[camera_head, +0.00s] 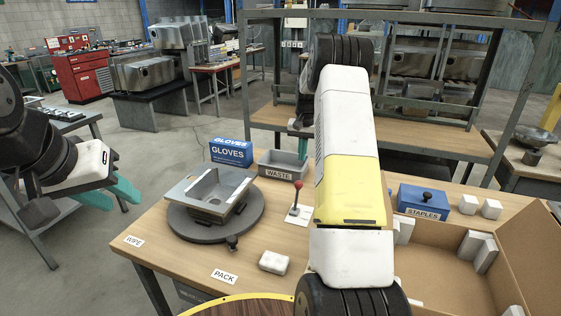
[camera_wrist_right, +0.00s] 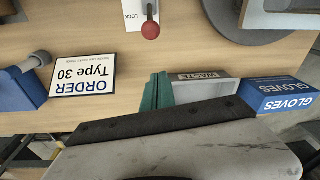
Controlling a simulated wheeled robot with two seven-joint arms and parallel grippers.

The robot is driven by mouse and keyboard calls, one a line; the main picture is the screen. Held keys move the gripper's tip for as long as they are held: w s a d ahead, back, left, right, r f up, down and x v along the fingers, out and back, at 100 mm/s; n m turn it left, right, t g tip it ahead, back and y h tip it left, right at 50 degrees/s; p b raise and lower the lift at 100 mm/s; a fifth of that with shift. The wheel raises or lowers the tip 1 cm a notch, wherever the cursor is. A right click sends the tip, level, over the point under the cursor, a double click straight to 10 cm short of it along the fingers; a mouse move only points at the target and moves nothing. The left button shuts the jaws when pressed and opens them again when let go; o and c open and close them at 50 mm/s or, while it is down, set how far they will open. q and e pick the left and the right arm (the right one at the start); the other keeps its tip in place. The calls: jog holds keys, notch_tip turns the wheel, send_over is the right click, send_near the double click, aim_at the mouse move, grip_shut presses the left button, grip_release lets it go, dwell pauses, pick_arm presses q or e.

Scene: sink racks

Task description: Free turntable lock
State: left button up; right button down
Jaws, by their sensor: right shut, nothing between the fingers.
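The round dark grey turntable (camera_head: 222,228) stands on the wooden table with a metal sink (camera_head: 212,190) on it. To its right is the lock lever with a red knob (camera_head: 298,186) on a white plate (camera_head: 299,216). In the right wrist view the red knob (camera_wrist_right: 150,30) and the plate marked LOCK (camera_wrist_right: 132,16) show at the top. My right gripper (camera_wrist_right: 158,92) has its teal fingers shut and empty, apart from the knob, near the waste bin. In the head view my right arm mostly hides it. My left gripper (camera_head: 121,174) is open and empty, left of the table.
A grey waste bin (camera_head: 281,165) and a blue gloves box (camera_head: 231,152) stand at the table's back. A blue staples box (camera_head: 423,200) and an open carton (camera_head: 455,257) are on the right. A white block (camera_head: 273,262) lies in front. An order card (camera_wrist_right: 84,76) shows in the wrist view.

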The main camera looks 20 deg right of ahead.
aim_at(297, 195)
notch_tip(297, 195, down, 8)
jog(key=s+a, duration=0.1)
jog(key=s, duration=0.1)
jog(key=shift+s+a, duration=0.25)
jog(key=shift+a, duration=0.1)
jog(key=shift+s, duration=0.1)
dwell(0.3)
